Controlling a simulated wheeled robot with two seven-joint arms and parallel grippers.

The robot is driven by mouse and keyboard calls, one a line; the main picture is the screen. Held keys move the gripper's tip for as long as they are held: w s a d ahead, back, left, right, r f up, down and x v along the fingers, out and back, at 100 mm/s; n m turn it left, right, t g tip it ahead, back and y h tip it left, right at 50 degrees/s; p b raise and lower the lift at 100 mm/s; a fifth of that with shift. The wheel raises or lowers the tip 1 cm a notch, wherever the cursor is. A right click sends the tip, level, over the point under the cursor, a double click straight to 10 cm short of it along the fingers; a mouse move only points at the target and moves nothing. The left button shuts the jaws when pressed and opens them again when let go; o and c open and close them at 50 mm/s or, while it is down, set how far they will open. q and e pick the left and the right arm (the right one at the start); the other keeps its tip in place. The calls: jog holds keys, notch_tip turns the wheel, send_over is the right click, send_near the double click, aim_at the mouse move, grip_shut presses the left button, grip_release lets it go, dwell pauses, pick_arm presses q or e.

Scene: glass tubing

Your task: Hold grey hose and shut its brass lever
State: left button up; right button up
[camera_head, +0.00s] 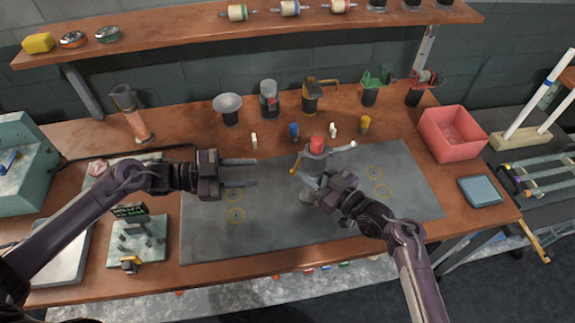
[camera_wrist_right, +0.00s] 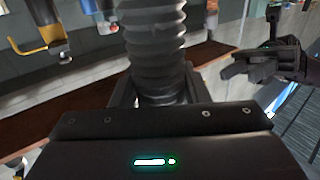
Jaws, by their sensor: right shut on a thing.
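The grey hose (camera_head: 313,164) stands upright above the grey mat, with a red top. Its ribbed body fills the middle of the right wrist view (camera_wrist_right: 155,45). My right gripper (camera_head: 318,182) is shut around the hose, with a finger on each side. A thin arm with a pale knob (camera_head: 352,144) sticks out to the right near its top. A small piece (camera_head: 296,164) projects on its left; I cannot tell which part is the brass lever or its position. My left gripper (camera_head: 240,171) is open and empty, left of the hose, fingers pointing at it.
The grey mat (camera_head: 290,235) has free room in front. Small pegs and several fittings stand behind, including one with a yellow handle (camera_head: 312,95). A red bin (camera_head: 451,133) stands right, a green stand (camera_head: 137,240) front left. A shelf (camera_head: 190,30) spans the back.

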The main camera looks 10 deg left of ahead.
aim_at(294, 169)
pick_arm(q)
jog(key=w+d+n, duration=0.1)
jog(key=d, duration=0.2)
jog(key=w+d+f+n, duration=0.1)
jog(key=d+n, duration=0.1)
jog(key=d, duration=0.1)
jog(key=w+d+n+t, duration=0.1)
jog(key=d, duration=0.2)
jog(key=shift+d+f+n, duration=0.25)
jog(key=shift+d+n, duration=0.05)
jog(key=shift+d, duration=0.1)
jog(key=shift+c, duration=0.4)
